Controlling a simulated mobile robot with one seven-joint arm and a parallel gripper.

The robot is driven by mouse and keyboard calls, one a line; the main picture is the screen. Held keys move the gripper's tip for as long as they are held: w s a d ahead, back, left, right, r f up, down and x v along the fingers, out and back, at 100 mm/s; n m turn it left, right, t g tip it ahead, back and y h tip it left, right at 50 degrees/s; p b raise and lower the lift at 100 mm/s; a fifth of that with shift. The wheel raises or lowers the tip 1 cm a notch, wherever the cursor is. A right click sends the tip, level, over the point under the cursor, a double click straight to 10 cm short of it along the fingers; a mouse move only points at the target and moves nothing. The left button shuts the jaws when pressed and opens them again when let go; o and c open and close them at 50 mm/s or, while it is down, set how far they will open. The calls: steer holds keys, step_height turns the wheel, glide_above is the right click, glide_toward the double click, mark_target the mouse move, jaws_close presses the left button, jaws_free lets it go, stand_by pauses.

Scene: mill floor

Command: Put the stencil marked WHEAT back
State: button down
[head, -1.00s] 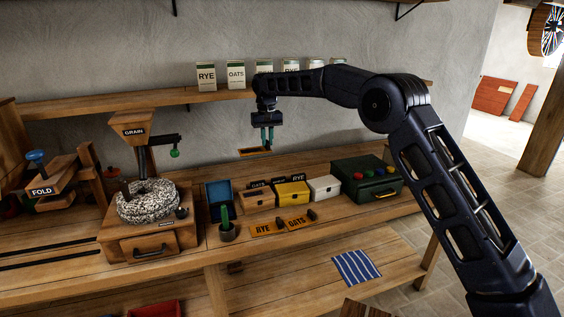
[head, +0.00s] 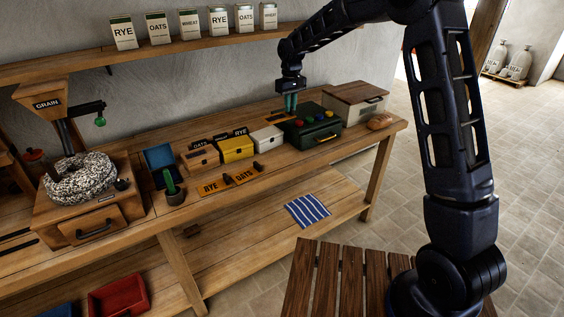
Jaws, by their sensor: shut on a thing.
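My gripper (head: 291,103) points down at the back of the workbench, just behind the green case. It is shut on a thin orange-brown plate (head: 282,115), which looks like a stencil. Its lettering cannot be read from here, and the green case hides part of it. I cannot tell whether the plate touches the bench. Two orange stencils lie near the bench's front edge, one marked RYE (head: 210,188) and one marked OATS (head: 245,176). No stencil readable as WHEAT shows.
The green case (head: 322,131) has coloured knobs on top. Left of it stand a white box (head: 266,141), a yellow box (head: 237,151) and a wooden box (head: 200,161), with small labels behind. Labelled packets line the shelf (head: 185,47).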

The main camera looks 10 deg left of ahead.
steer(key=shift+d+f, duration=0.15)
steer(key=shift+d, duration=0.35)
step_height(320, 180, down, 20)
stand_by(0.3)
steer(key=shift+d+f, duration=0.1)
steer(key=shift+f, duration=0.05)
steer(key=c, duration=1.4)
jaws_free()
